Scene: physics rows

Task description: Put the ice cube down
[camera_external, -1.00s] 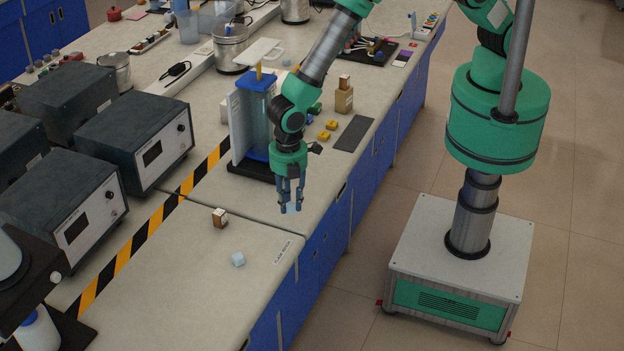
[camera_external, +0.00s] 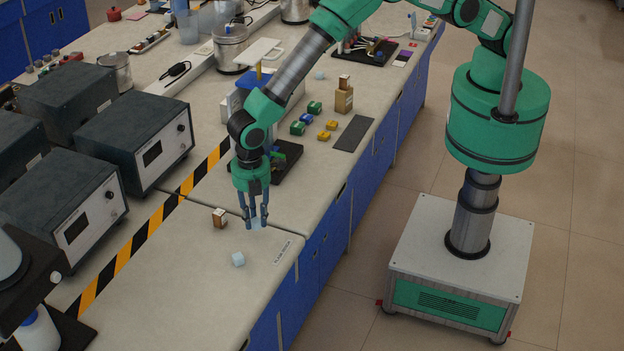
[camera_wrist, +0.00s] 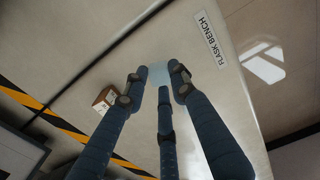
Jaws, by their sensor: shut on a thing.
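My three-fingered gripper (camera_external: 255,222) points down over the near bench section. It is shut on a pale, translucent ice cube (camera_wrist: 158,73), which sits between the fingertips in the wrist view. In the external view the held cube (camera_external: 258,223) is partly hidden by the fingers. It is low over the bench top, but I cannot tell whether it touches. A second pale blue cube (camera_external: 238,259) lies on the bench, nearer the camera than my gripper.
A small brown and white box (camera_external: 219,217) stands just left of my gripper. A "FLASK BENCH" label (camera_wrist: 209,38) lies near the bench edge. Grey instruments (camera_external: 137,140) stand beyond the striped tape. The near bench top (camera_external: 190,290) is mostly clear.

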